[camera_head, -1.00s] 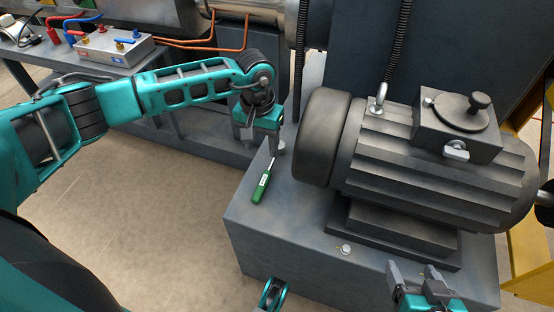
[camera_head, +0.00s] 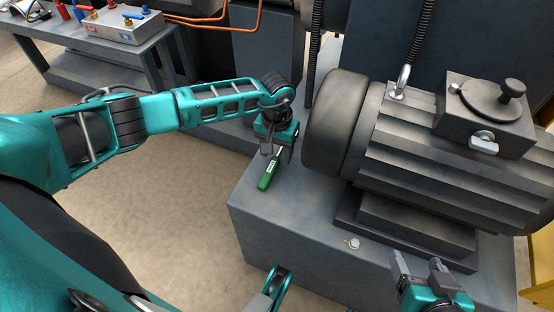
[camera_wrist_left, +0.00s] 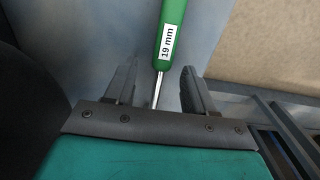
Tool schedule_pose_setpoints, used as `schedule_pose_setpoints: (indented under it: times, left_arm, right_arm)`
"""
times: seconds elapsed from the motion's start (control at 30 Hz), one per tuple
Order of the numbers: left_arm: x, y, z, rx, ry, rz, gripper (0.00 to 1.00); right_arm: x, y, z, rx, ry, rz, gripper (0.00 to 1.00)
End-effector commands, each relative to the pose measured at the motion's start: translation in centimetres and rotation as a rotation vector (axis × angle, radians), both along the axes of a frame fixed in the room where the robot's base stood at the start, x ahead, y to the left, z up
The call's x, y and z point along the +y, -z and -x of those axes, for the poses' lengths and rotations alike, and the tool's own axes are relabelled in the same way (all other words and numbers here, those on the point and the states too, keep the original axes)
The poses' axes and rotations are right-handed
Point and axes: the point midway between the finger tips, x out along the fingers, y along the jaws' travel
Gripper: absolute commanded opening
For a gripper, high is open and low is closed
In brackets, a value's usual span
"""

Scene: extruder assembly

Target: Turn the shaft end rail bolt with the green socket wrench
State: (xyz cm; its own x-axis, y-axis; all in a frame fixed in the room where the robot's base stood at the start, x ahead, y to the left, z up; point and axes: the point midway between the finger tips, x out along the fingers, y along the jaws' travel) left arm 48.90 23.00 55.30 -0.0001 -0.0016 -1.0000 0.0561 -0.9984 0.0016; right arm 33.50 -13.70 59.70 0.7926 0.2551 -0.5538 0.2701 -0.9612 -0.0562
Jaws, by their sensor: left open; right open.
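The green socket wrench (camera_head: 269,174) lies on the grey base block near its left edge. In the left wrist view its green handle (camera_wrist_left: 168,38) bears a "19 mm" label, and its thin metal shaft runs between my open fingers; whether they touch it I cannot tell. My left gripper (camera_head: 277,153) is open over the shaft end of the wrench, hiding the tip. A small silver bolt (camera_head: 352,243) is on the block in front of the motor foot; I cannot tell whether it is the shaft end one. My right gripper (camera_head: 417,265) is open and empty, to the right of that bolt.
The large grey motor (camera_head: 440,150) fills the right of the block (camera_head: 285,220), with its rounded end cover close to the right of my left gripper. The block's top is clear between wrench and bolt. A side table (camera_head: 60,48) with a control box stands at the back left.

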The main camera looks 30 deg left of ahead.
Motion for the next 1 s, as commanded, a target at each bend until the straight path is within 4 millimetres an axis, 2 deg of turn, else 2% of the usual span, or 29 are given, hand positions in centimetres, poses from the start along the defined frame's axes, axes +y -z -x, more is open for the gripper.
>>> schedule_pose_setpoints:
  times: [0.03,0.1,0.37,0.9,1.0]
  left_arm:
    - [0.09,0.97,0.10,0.003,-0.003,-0.002,0.54]
    - [0.11,1.41,0.05,0.001,-0.002,-0.002,0.54]
    - [0.13,1.52,0.02,0.000,-0.001,-0.002,0.54]
    - [0.13,1.50,0.03,0.000,-0.001,-0.002,0.04]
    - [0.13,1.50,0.03,0.000,-0.001,-0.002,0.00]
  right_arm:
    - [0.10,0.34,-0.03,0.002,-0.003,0.000,0.71]
    - [0.19,0.38,-0.04,0.005,-0.005,-0.001,0.71]
    - [0.36,-0.17,-0.23,-0.004,-0.008,-0.005,0.71]
    - [0.09,0.14,-0.23,-0.002,-0.005,0.001,0.71]
    - [0.03,0.26,-0.21,0.001,-0.005,0.002,0.71]
